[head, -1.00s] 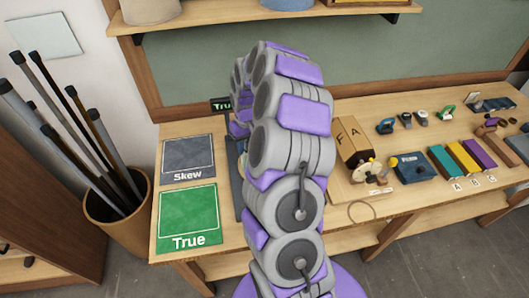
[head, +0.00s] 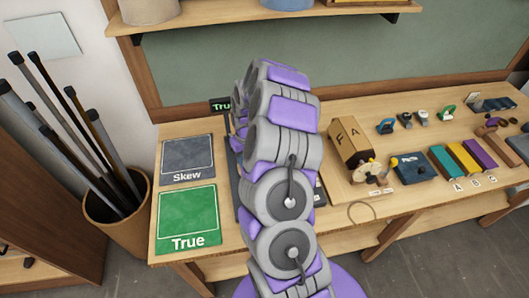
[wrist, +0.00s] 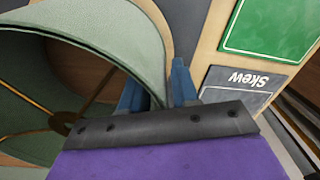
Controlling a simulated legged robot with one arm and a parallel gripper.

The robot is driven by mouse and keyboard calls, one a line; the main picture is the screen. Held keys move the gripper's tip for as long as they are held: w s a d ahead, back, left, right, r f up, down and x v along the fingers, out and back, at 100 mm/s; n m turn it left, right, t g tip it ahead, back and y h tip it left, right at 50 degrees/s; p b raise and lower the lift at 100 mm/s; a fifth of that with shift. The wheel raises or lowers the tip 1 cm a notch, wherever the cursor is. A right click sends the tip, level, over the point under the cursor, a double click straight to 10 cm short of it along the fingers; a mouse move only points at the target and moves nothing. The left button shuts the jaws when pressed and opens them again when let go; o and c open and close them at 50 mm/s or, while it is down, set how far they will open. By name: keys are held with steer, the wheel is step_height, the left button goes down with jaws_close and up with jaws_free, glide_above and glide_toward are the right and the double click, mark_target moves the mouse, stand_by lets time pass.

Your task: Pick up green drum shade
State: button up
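My gripper (wrist: 157,86) has two blue fingers, one on each side of the shade's wall near the rim. The fingers stand apart, with a small gap visible between the wall and the right finger. In the head view my arm hides both the gripper and the shade.
A green True pad (head: 187,222) and a grey Skew pad (head: 187,160) lie on the bench's left. A small True display (head: 220,106) stands behind my arm. A wooden box marked FA (head: 350,147) and several coloured blocks stand to the right.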

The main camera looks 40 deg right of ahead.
steer(key=shift+a, duration=0.1)
jaws_close()
stand_by(0.3)
